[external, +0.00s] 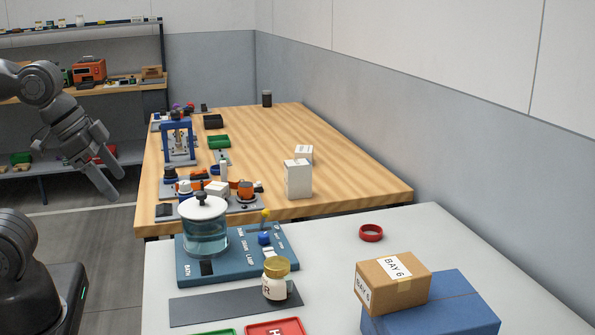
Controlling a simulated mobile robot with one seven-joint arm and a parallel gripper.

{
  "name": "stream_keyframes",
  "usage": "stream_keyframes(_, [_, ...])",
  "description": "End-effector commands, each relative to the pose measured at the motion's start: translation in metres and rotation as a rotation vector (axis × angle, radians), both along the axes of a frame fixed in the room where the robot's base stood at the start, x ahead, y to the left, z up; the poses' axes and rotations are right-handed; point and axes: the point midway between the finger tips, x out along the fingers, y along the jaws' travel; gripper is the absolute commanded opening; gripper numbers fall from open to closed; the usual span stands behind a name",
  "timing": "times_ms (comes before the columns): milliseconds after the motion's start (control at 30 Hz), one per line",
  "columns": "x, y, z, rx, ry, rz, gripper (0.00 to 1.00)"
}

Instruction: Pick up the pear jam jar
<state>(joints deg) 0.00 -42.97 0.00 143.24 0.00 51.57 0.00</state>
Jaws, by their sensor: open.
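A small jar (275,287) with a gold lid stands upright at the front of the white table. Its white label is turned partly away, and only an "R" reads clearly, so I cannot confirm that it says pear. Its contents look dark near the bottom. My gripper (115,186) hangs at the left, over the floor, well away from the jar and to its upper left. Its two fingers are apart with nothing between them.
Close behind the jar, a lidded glass pot (204,232) sits on a blue panel (232,274). A dark grey mat (215,307) lies left of the jar. Red (290,326) and green trays show in front. A cardboard box (405,288) on a blue box (455,312) stands right.

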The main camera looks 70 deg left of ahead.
Motion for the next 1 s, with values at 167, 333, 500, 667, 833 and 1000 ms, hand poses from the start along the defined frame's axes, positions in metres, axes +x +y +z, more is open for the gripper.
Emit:
stream_keyframes(167, [0.0,0.0,0.0,0.0,0.0,0.0,0.8])
stream_keyframes(333, [0.0,0.0,0.0,0.0,0.0,0.0,0.71])
stream_keyframes(500, [0.0,0.0,0.0,0.002,0.001,-0.001,0.71])
stream_keyframes(667, [0.006,0.001,-0.006,0.05,0.056,-0.045,0.71])
stream_keyframes(833, [0.021,0.006,-0.024,0.2,0.208,-0.173,0.71])
stream_keyframes(1000, [0.041,0.011,-0.041,0.386,0.373,-0.327,0.71])
